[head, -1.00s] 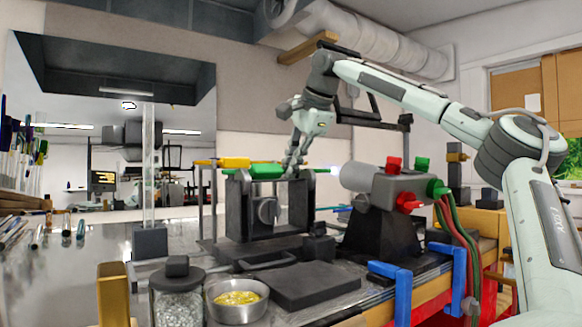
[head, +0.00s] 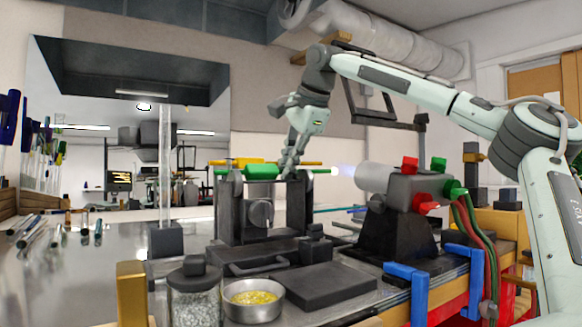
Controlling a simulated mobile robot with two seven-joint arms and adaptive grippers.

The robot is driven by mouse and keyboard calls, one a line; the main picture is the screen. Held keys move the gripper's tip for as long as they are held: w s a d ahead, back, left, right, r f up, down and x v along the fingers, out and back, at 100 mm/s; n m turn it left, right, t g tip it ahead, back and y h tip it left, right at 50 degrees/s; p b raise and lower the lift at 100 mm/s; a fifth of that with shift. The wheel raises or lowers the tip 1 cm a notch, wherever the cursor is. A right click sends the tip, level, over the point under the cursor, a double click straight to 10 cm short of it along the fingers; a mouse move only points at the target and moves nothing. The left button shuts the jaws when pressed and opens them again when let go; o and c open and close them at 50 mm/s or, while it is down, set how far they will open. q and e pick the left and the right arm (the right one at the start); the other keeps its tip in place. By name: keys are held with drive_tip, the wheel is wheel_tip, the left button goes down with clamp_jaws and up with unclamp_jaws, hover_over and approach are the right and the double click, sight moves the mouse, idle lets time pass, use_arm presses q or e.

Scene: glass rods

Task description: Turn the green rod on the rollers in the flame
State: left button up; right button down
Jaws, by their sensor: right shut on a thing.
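The green rod (head: 262,172) lies level across the dark roller stand (head: 228,215). Its right end reaches close to a faint bluish flame (head: 346,170) at the mouth of the burner (head: 375,178). My left gripper is not in view.
A yellow rod (head: 232,162) lies just behind the green one. In front are a dark flat block (head: 325,287), a metal bowl with yellow bits (head: 232,304) and a lidded glass jar (head: 194,303). Blue clamps (head: 405,290) stand at the front right edge.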

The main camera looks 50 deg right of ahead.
drive_tip(key=c, duration=1.6)
unclamp_jaws()
drive_tip(key=v, duration=1.2)
drive_tip(key=shift+d, duration=0.1)
